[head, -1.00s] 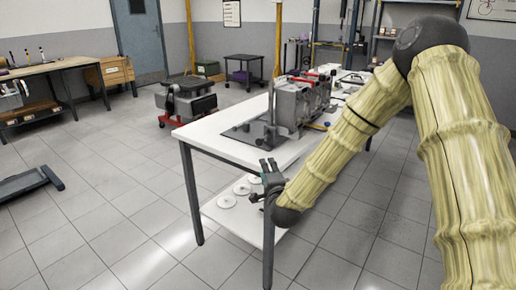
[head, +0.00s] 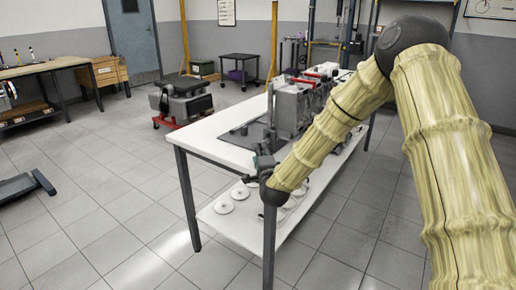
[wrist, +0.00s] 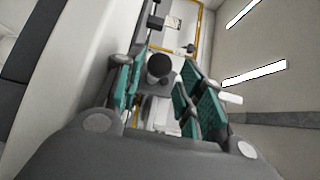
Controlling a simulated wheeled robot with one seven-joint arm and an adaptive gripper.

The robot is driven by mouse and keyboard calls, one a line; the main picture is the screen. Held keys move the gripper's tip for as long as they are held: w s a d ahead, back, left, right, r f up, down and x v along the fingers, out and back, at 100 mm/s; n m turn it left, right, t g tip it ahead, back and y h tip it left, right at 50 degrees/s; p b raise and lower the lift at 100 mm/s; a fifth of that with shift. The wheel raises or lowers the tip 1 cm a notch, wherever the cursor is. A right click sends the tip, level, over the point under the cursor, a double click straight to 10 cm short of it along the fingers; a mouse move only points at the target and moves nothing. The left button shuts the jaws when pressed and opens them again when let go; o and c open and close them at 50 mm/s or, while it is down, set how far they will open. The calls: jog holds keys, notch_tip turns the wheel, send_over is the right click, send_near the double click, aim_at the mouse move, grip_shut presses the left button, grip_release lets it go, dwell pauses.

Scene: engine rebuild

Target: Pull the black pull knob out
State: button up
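The black pull knob (wrist: 159,66) shows in the wrist view as a dark round cap between my fingers, near their tips. A grey cylindrical part shows just below the cap. My gripper (wrist: 157,88) is open, with green-padded fingers on either side of the knob and visible gaps to it. In the head view my gripper (head: 264,161) is at the near end of the white workbench (head: 222,132), beside the grey fixture. I cannot make out the knob there.
A grey engine assembly (head: 291,108) stands on the bench behind my gripper. Pale discs (head: 224,207) lie on the lower shelf. A red-based machine (head: 181,102) stands on the floor to the left.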

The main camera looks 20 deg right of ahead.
jog(key=shift+w+d, duration=0.2)
jog(key=shift+w, duration=1.05)
jog(key=shift+w+d, duration=0.2)
jog(key=shift+w, duration=1.05)
